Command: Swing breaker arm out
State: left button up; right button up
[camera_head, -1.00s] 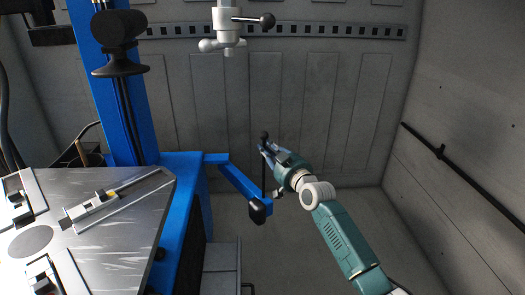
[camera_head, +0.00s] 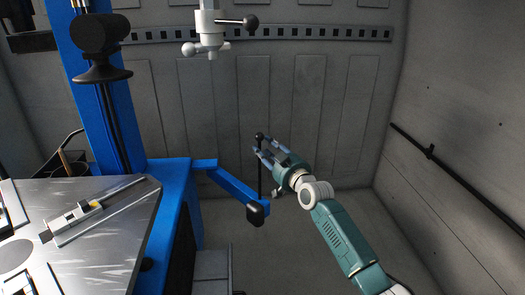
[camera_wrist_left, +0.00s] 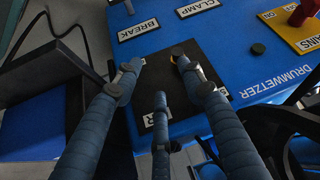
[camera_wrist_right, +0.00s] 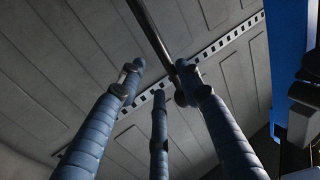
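The breaker arm (camera_head: 235,188) is a blue bar reaching out to the right from the blue tyre machine (camera_head: 172,200). Near its end is a black pad (camera_head: 256,214) and an upright thin black handle rod (camera_head: 260,178) with a ball on top. My right gripper (camera_head: 264,147) is at the upper part of this rod, its fingers apart. In the right wrist view the rod (camera_wrist_right: 155,35) runs down between the fingertips, close to the right-hand one; I cannot tell whether they touch. My left gripper (camera_wrist_left: 158,66) is open and empty, above the machine's blue panel by the BREAK label (camera_wrist_left: 138,28).
The machine's metal turntable (camera_head: 85,240) with clamp jaws lies at the left. A white mount head (camera_head: 209,30) with a black lever hangs above. A dark rail (camera_head: 450,170) runs along the right wall. The floor right of the breaker arm is clear.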

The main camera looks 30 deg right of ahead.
jog(key=shift+s+d, duration=0.2)
jog(key=shift+s, duration=0.05)
jog(key=s+a, duration=0.1)
jog(key=s, duration=1)
jog(key=shift+s+a, duration=0.15)
jog(key=shift+s, duration=0.2)
